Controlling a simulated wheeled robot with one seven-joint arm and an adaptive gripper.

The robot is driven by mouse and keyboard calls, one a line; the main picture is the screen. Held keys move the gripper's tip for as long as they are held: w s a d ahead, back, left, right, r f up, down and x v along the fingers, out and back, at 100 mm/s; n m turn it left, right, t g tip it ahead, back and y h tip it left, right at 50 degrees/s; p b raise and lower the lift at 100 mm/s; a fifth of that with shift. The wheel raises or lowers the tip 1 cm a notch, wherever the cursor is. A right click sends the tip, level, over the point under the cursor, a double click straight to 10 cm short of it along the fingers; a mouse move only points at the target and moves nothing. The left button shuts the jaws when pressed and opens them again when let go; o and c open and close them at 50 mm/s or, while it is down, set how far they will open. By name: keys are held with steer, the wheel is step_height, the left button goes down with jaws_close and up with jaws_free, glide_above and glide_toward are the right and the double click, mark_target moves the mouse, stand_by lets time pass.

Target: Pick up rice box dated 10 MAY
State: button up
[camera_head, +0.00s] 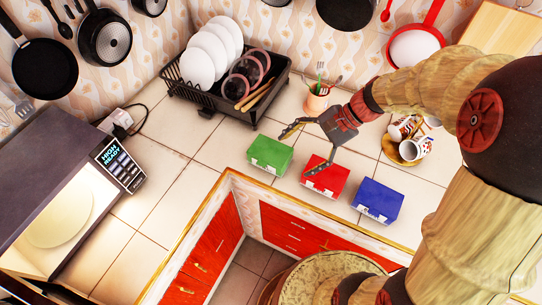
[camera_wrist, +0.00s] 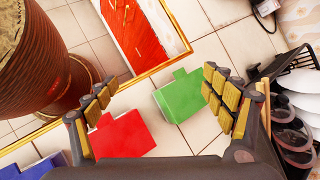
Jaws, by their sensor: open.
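Three small boxes stand in a row on the tiled counter: a green box (camera_head: 270,155), a red box (camera_head: 326,179) and a blue box (camera_head: 379,200). Pale labels show on their front sides, but I cannot read any date. My gripper (camera_head: 300,151) is open and empty above the counter, over the green and red boxes. In the wrist view, the green box (camera_wrist: 182,96) lies between the spread fingers (camera_wrist: 167,80), nearer the right one. The red box (camera_wrist: 122,137) is beside the left finger, partly hidden. The blue box (camera_wrist: 36,170) is cut off at lower left.
A black dish rack (camera_head: 215,97) with white plates stands behind left. A utensil cup (camera_head: 316,101) and a plate of mugs (camera_head: 408,142) stand behind the boxes. A microwave (camera_head: 60,200) is at left. The counter's wooden edge (camera_head: 300,208) runs in front of the boxes.

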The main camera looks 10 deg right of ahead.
mark_target(277, 152)
steer(key=o, duration=0.3)
steer(key=w+f+m+t+y, duration=0.1)
steer(key=w+f+m, duration=0.1)
steer(key=f+m, duration=0.1)
steer(key=w+d+f+m+t+y, duration=0.1)
steer(key=w+f+m+y, duration=0.1)
steer(key=w+f, duration=0.1)
steer(key=w+d+f+m+y, duration=0.1)
steer(key=w+f+m, duration=0.2)
steer(key=f, duration=0.1)
steer(key=shift+w+f+m+t+y, duration=0.15)
steer(key=shift+f+m+t+y, duration=0.15)
steer(key=shift+t+y, duration=0.1)
steer(key=shift+o, duration=0.2)
steer(key=shift+w+d+f+m, duration=0.15)
steer(key=shift+w+f+m, duration=0.15)
steer(key=shift+f, duration=0.2)
steer(key=x, duration=0.5)
steer(key=b+x, duration=0.1)
steer(key=x, duration=0.1)
steer(key=shift+w+a+f, duration=0.1)
steer(key=shift+w+a, duration=0.15)
steer(key=shift+w, duration=0.1)
steer(key=shift+c, duration=0.4)
steer(key=shift+s, duration=0.1)
steer(key=c, duration=2.1)
